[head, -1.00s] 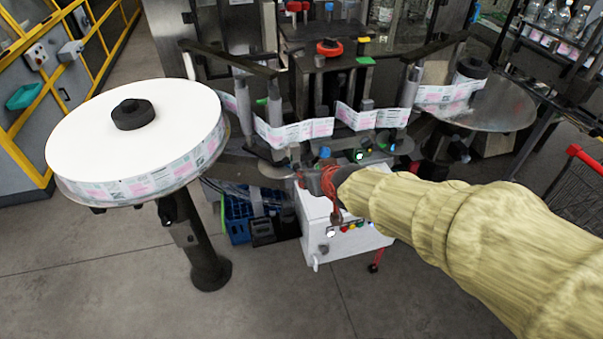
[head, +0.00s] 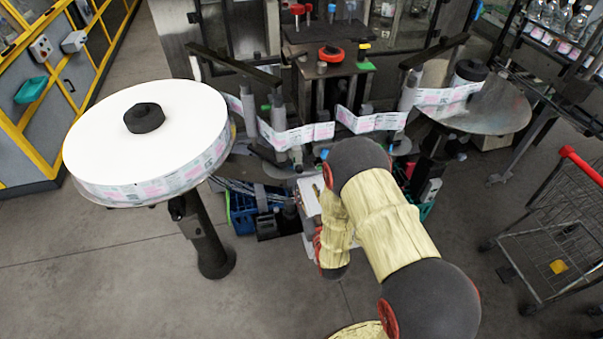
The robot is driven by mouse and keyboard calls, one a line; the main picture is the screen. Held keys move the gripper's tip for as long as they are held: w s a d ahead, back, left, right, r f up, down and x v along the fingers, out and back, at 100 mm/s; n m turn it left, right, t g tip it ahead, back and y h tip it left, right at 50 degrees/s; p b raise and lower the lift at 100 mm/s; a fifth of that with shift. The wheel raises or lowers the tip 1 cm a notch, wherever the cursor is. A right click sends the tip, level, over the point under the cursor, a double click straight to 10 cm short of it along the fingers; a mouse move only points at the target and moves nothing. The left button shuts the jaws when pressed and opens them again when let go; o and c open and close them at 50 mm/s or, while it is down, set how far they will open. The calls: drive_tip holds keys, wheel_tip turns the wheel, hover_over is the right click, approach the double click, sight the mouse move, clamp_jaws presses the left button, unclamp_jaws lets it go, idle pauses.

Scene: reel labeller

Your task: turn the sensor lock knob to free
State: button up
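The reel labeller (head: 322,75) stands ahead, with a label web (head: 297,137) threaded around its posts. I cannot tell which part is the sensor lock knob. A small blue part (head: 325,154) shows just below the web, beside my arm, too small to make out its setting. A larger red knob (head: 330,53) sits higher, on the dark top block. My arm, in a pale yellow sleeve with dark joints, is bent in front of the machine's lower middle and hides much of it. My gripper is not visible.
A large white label reel (head: 100,133) on a post stands at left. A round plate (head: 500,108) with a dark hub is at right. Blue crates (head: 241,214) sit under the machine. A wire cart (head: 560,245) with a red handle stands right. Floor at front left is clear.

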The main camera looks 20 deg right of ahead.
sight(300, 172)
drive_tip(key=w, duration=0.7)
drive_tip(key=shift+w+p, duration=0.3)
drive_tip(key=shift+w, duration=0.05)
drive_tip(key=c, duration=0.3)
clamp_jaws()
